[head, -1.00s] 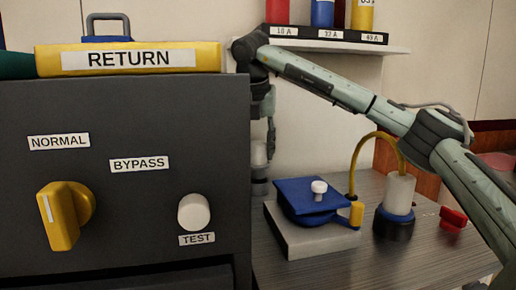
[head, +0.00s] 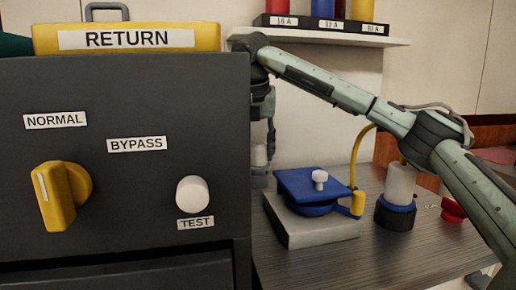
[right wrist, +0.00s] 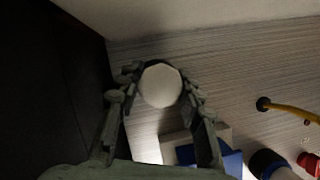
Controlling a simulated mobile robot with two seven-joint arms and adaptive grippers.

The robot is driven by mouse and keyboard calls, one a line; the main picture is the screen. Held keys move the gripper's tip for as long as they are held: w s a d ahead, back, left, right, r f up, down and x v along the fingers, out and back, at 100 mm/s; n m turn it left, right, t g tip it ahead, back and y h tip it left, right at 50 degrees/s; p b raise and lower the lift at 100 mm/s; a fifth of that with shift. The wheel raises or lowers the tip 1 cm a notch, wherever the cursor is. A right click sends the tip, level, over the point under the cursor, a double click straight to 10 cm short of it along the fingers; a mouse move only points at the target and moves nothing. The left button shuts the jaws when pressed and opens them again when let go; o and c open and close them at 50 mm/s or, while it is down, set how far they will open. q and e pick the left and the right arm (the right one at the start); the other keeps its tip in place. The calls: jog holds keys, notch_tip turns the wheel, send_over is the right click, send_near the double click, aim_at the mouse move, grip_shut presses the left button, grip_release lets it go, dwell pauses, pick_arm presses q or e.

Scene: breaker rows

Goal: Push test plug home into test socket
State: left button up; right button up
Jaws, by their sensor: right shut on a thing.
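My right gripper (head: 264,148) hangs beside the right side of the dark panel box, partly hidden by its edge. It is shut on a pale, round-topped piece (head: 259,156). In the right wrist view the piece (right wrist: 160,86) shows as a white disc between both fingers, above the bench. A grey part (head: 259,176) shows just below it in the head view. I cannot tell for sure whether the held piece is the test plug, or whether it touches that grey part. The test socket is not clearly identifiable. My left gripper is not in view.
The dark panel (head: 120,225) carries a yellow knob (head: 60,195) and a white TEST button (head: 193,193). On the bench (head: 325,262) are a blue-lidded block (head: 312,187), a yellow cable (head: 358,150), a white cylinder (head: 401,182) and a red piece (head: 453,210). A shelf (head: 395,41) hangs above.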

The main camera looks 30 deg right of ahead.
jog(key=shift+f+b, duration=0.4)
jog(key=shift+f, duration=0.3)
jog(key=o, duration=1.3)
jog(key=shift+o, duration=0.2)
jog(key=shift+r, duration=0.1)
jog(key=v, duration=0.7)
jog(key=shift+s+r, duration=0.1)
jog(key=shift+r, duration=0.05)
